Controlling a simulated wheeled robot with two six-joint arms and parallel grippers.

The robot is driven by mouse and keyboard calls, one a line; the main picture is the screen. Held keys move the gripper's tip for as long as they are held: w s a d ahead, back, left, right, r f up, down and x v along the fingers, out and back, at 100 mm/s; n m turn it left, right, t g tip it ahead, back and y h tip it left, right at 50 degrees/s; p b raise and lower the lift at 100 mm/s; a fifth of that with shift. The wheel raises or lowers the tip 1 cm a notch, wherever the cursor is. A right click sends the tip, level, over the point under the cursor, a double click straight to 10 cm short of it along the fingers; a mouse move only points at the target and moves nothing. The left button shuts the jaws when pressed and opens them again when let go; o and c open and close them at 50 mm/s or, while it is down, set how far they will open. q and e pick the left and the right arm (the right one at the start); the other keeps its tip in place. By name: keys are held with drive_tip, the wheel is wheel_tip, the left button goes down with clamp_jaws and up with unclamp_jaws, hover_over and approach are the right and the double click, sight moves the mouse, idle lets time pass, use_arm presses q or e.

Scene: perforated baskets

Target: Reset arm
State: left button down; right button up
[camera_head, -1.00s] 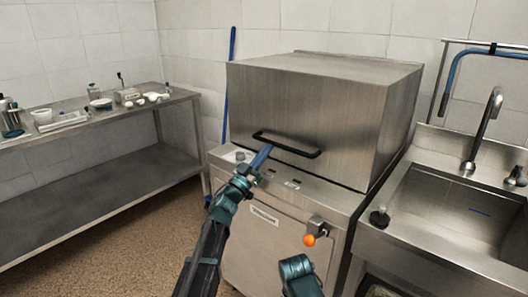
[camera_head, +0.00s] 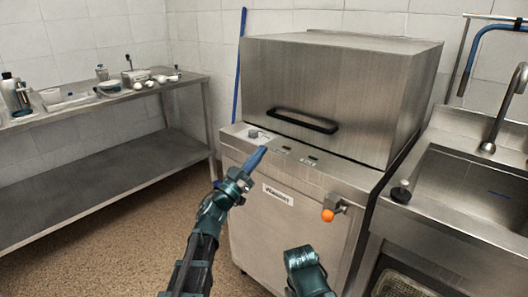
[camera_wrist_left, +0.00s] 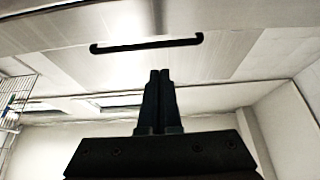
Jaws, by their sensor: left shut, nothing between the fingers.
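My left gripper (camera_head: 258,156) is shut and empty. It points up in front of the steel machine's front panel, below and left of the black handle (camera_head: 303,121) of the closed hood (camera_head: 340,90). In the left wrist view the shut fingers (camera_wrist_left: 160,80) stand apart from the black handle (camera_wrist_left: 146,45). Part of my right arm shows at the bottom of the head view, but its gripper fingers are not seen.
A steel side table (camera_head: 90,152) with bottles and small dishes stands at the left. A sink (camera_head: 475,190) with a tap (camera_head: 508,105) is at the right. An orange knob (camera_head: 328,216) sticks out of the machine's front. Open floor (camera_head: 130,240) lies before the table.

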use_arm(q)
wheel_tip(320, 180, down, 20)
drive_tip(key=s+a+r+n+g+y, duration=0.1)
drive_tip(key=s+a+n+g+y, duration=0.15)
drive_tip(key=n+g+y, duration=0.85)
drive_tip(key=s+d+f+m+g+y, duration=0.3)
drive_tip(key=s+f, duration=0.4)
drive_tip(key=s, duration=0.6)
drive_tip(key=s+d+f+m+g+y, duration=0.15)
drive_tip(key=s+f+m+g, duration=0.45)
drive_tip(key=s, duration=0.7)
wheel_tip(320, 180, up, 34)
drive_tip(key=n+p, duration=0.1)
drive_tip(key=p, duration=3.3)
drive_tip(key=shift+s+d+f+t, duration=0.25)
drive_tip(key=shift+s+d+t, duration=0.05)
drive_tip(key=shift+s+d, duration=0.1)
